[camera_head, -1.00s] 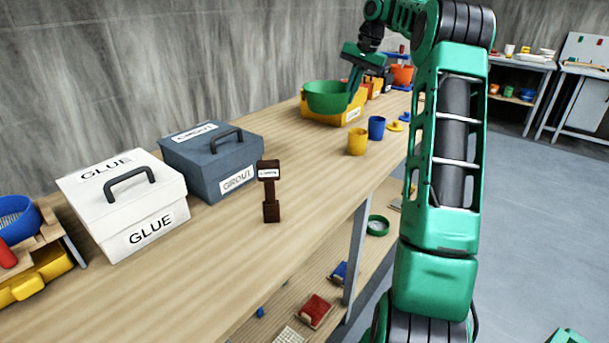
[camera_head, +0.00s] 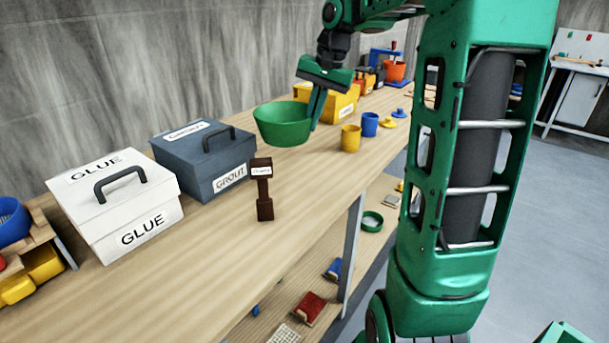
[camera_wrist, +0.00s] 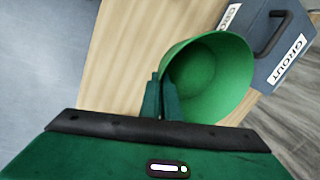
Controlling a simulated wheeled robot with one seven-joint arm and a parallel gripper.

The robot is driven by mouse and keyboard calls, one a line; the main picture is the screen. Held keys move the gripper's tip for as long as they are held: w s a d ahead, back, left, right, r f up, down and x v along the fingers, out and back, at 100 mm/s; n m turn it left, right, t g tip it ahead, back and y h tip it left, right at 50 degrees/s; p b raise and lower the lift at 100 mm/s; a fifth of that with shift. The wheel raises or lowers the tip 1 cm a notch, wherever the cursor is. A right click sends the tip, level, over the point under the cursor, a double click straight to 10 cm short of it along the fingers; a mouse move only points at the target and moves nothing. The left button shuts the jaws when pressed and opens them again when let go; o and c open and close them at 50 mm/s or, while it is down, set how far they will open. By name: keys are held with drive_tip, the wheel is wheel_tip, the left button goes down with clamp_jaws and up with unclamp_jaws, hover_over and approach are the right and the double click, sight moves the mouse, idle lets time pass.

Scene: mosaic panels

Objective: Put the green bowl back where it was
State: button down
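The green bowl (camera_head: 282,124) is upright in the head view, by the right side of the grout box, and looks held above the bench. My gripper (camera_head: 316,124) is shut on the bowl's right rim, with its fingers pointing down. In the wrist view the empty inside of the bowl (camera_wrist: 208,78) shows, with my gripper's fingers (camera_wrist: 162,98) at its near left wall. The finger on the inside of the bowl is partly hidden in the head view.
The grey grout box (camera_head: 205,160) and white glue box (camera_head: 115,205) stand to the left on the bench (camera_head: 225,245). A yellow cup (camera_head: 350,138), blue cup (camera_head: 369,124) and yellow box (camera_head: 338,104) stand to the right.

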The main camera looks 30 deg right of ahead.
drive_tip(key=s+a+f, duration=0.2)
drive_tip(key=s+a, duration=0.2)
drive_tip(key=s, duration=0.2)
drive_tip(key=shift+w+d+f, duration=0.75)
drive_tip(key=shift+d+f, duration=0.95)
drive_tip(key=shift+f, duration=0.15)
drive_tip(key=shift+w+d+f, duration=0.8)
drive_tip(key=shift+d+f, duration=0.9)
drive_tip(key=shift+f, duration=0.2)
drive_tip(key=shift+w+d+f, duration=0.75)
drive_tip(key=shift+d+f, duration=0.95)
drive_tip(key=shift+f, duration=0.15)
drive_tip(key=c, duration=2)
unclamp_jaws()
drive_tip(key=shift+f, duration=0.1)
